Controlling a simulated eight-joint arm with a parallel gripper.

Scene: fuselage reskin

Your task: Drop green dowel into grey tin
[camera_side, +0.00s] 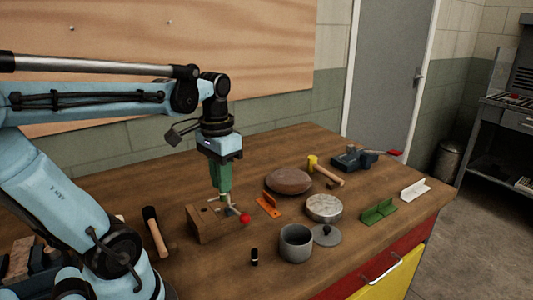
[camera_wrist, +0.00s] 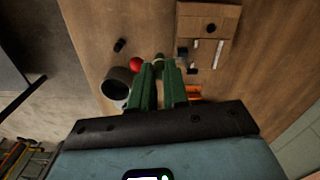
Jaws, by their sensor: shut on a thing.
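My gripper (camera_side: 225,190) has green fingers and points down just above and beside a wooden block with holes (camera_side: 205,225). In the wrist view the fingers (camera_wrist: 160,72) are close together, with a small pale greenish piece between their tips, which I take to be the green dowel (camera_wrist: 159,60). Most of it is hidden by the fingers. The grey tin (camera_side: 296,246) is an open cup to the right of and nearer than the block. In the wrist view the tin (camera_wrist: 117,84) is left of the fingers, with its mouth showing dark.
A red ball (camera_side: 244,218) sits between block and tin. A small black cylinder (camera_side: 254,257) stands left of the tin, and a round lid (camera_side: 327,236) lies right of it. An orange bracket (camera_side: 268,205), silver round tin (camera_side: 323,207) and brown disc (camera_side: 289,181) lie behind.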

